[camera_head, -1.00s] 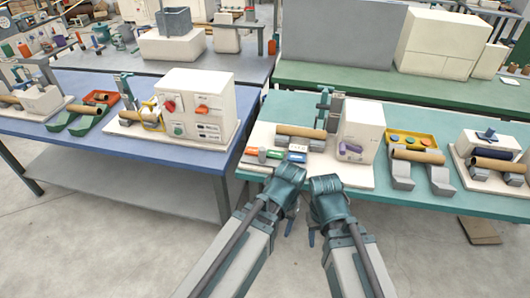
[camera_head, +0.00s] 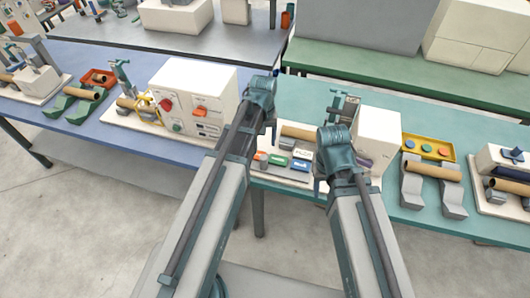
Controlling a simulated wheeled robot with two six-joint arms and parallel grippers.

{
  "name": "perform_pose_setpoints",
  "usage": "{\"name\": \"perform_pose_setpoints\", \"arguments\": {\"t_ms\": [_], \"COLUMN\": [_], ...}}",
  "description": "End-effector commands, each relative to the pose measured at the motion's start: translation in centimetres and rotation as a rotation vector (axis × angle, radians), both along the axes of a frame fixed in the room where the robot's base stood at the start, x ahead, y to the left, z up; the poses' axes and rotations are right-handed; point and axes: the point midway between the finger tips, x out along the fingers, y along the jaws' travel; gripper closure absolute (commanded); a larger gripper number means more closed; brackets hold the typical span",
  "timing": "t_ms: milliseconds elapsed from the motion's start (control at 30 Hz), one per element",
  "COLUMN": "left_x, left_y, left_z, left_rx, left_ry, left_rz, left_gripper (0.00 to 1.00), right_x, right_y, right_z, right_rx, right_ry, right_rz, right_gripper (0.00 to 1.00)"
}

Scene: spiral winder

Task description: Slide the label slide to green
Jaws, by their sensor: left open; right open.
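On the white base board (camera_head: 292,175) on the teal table is a row of small coloured pieces: an orange piece (camera_head: 262,156), a green piece (camera_head: 278,160), a white piece (camera_head: 302,153) and a blue piece (camera_head: 300,164). Which of them is the label slide I cannot tell. My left gripper (camera_head: 266,104) is open, raised in front of the gap between the tables, up and left of the pieces. My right gripper (camera_head: 324,176) is open, just right of the pieces, and covers part of the board. Its fingers are partly hidden.
A cardboard tube (camera_head: 298,132) lies behind the pieces. A white box (camera_head: 378,138) stands behind my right gripper. A white control box (camera_head: 190,88) with red, orange and green knobs stands on the blue table (camera_head: 90,128). A yellow tray (camera_head: 428,148) is further right.

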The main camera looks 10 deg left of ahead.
Motion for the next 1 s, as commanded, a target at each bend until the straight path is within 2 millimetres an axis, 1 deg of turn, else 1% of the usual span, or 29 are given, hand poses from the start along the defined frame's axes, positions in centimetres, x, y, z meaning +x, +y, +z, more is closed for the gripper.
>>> {"name": "perform_pose_setpoints", "arguments": {"t_ms": [267,467,1000], "left_x": [0.0,0.0,0.0], "left_y": [0.0,0.0,0.0], "left_z": [-0.5,-2.1,-9.5], "left_rx": [0.000,0.000,0.000], "left_ry": [0.000,0.000,0.000], "left_rz": [0.001,0.000,-0.001], "left_gripper": [0.34,0.34,0.34], "right_x": [0.0,0.0,0.0], "right_y": [0.0,0.0,0.0], "right_z": [-0.5,-2.1,-9.5], "right_rx": [0.000,0.000,0.000], "right_ry": [0.000,0.000,0.000], "right_rz": [0.000,-0.001,-0.001], "right_gripper": [0.50,0.50,0.50]}}
